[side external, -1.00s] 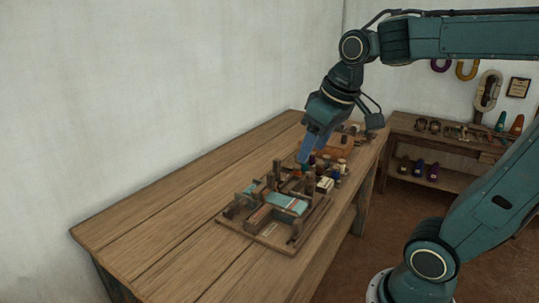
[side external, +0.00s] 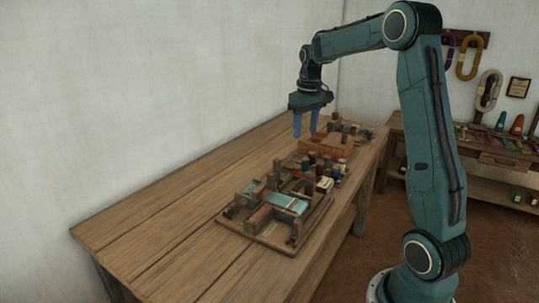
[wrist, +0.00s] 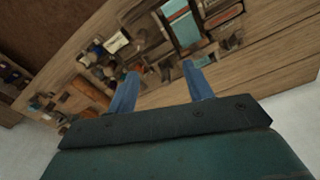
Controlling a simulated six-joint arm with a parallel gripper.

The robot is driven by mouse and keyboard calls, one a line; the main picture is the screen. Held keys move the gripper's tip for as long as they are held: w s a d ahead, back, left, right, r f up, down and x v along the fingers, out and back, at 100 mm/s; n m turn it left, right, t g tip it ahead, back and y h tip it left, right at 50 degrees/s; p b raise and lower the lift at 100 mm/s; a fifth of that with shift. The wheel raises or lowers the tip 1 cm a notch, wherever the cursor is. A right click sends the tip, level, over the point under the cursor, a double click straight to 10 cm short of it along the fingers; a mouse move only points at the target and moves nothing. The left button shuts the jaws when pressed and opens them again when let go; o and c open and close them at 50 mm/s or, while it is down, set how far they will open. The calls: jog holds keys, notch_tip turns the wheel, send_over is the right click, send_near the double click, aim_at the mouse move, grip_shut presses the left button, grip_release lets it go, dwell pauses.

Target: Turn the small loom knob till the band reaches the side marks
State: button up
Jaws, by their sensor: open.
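The small loom (side external: 262,236) stands on the wooden table, its base board near the right edge. A teal band (side external: 287,203) lies across its frame; it also shows at the top of the wrist view (wrist: 181,24). I cannot make out the small knob or the side marks for certain at this size. My gripper (side external: 305,134) is open and empty, fingers pointing down. It hangs above the table beyond the loom, apart from it. In the wrist view my gripper (wrist: 160,72) shows two blue fingers spread apart, with nothing between them.
Several thread spools (side external: 340,165) stand just behind the loom. A brown wooden tray (side external: 316,147) lies farther back. The left part of the table (side external: 165,225) is bare. A shelf bench (side external: 480,150) stands by the far wall.

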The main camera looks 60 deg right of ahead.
send_over(310, 173)
notch_tip(310, 173, down, 4)
jog(key=shift+s+m+g, duration=0.1)
jog(key=shift+m+g, duration=0.2)
jog(key=shift+f, duration=6.85)
jog(key=c, duration=1)
jog(key=shift+o, duration=0.2)
